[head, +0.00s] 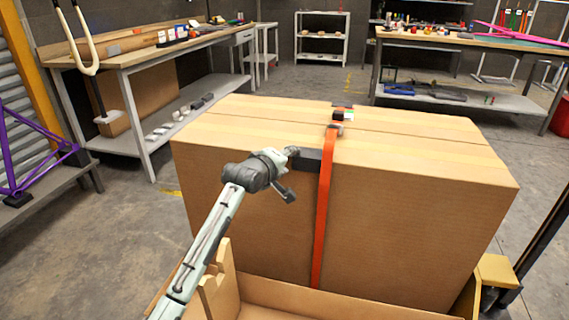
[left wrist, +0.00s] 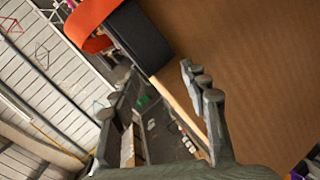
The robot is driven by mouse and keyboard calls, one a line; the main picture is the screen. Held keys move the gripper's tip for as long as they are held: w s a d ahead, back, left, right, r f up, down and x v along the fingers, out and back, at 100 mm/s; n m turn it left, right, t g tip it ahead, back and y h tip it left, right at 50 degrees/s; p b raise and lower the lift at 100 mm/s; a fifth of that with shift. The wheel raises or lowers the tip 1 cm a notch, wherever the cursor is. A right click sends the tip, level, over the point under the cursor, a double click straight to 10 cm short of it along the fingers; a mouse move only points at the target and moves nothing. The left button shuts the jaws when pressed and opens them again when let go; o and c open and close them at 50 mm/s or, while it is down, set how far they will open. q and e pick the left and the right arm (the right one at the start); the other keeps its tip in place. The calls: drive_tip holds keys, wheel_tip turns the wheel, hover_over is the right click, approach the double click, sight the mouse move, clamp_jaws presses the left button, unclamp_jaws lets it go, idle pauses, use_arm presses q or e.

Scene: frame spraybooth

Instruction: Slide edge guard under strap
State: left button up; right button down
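A large cardboard box (head: 245,195) stands in front of me with an orange strap (head: 322,210) running over its top and down its front. A black edge guard (head: 307,160) sits at the front top edge, just left of the strap; its right end meets the strap, and I cannot tell how far it reaches underneath. In the left wrist view the guard (left wrist: 140,35) and strap (left wrist: 92,18) are beyond my fingertips. My left gripper (head: 289,160) is beside the guard's left end; the left wrist view shows its fingers (left wrist: 157,72) apart with nothing between them. My right gripper is out of view.
A buckle (head: 342,114) sits on the strap on the box top. A cardboard tray (head: 330,297) with upright sides is below the box front. Workbenches (head: 130,62) with tools stand at the back left and back right. The floor between them is open.

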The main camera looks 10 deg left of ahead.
use_arm(q)
drive_tip(key=v, duration=1.1)
drive_tip(key=s+a+f+m+g+y, duration=0.15)
drive_tip(key=s+f, duration=0.25)
drive_tip(key=f, duration=0.6)
drive_tip(key=s+a+f+m+g, duration=0.2)
drive_tip(key=s+f+m, duration=0.15)
drive_tip(key=f, duration=0.55)
drive_tip(key=s+a+f+m+g+y, duration=0.15)
drive_tip(key=s+f, duration=0.35)
drive_tip(key=f, duration=0.5)
drive_tip(key=s+a+f+m+g, duration=0.2)
drive_tip(key=s+f+m+g, duration=0.1)
drive_tip(key=s+f, duration=0.7)
drive_tip(key=s+a+f+m+g, duration=0.3)
drive_tip(key=s+f, duration=0.7)
drive_tip(key=s, duration=0.5)
drive_tip(key=shift+s+a+f+m+y, duration=0.2)
drive_tip(key=shift+s+f+m+y, duration=0.1)
drive_tip(key=shift+s+f+m, duration=0.1)
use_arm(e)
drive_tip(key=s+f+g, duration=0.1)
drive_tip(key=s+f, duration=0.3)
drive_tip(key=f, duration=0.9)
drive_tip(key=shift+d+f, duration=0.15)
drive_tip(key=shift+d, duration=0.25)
use_arm(q)
drive_tip(key=shift+w, duration=0.2)
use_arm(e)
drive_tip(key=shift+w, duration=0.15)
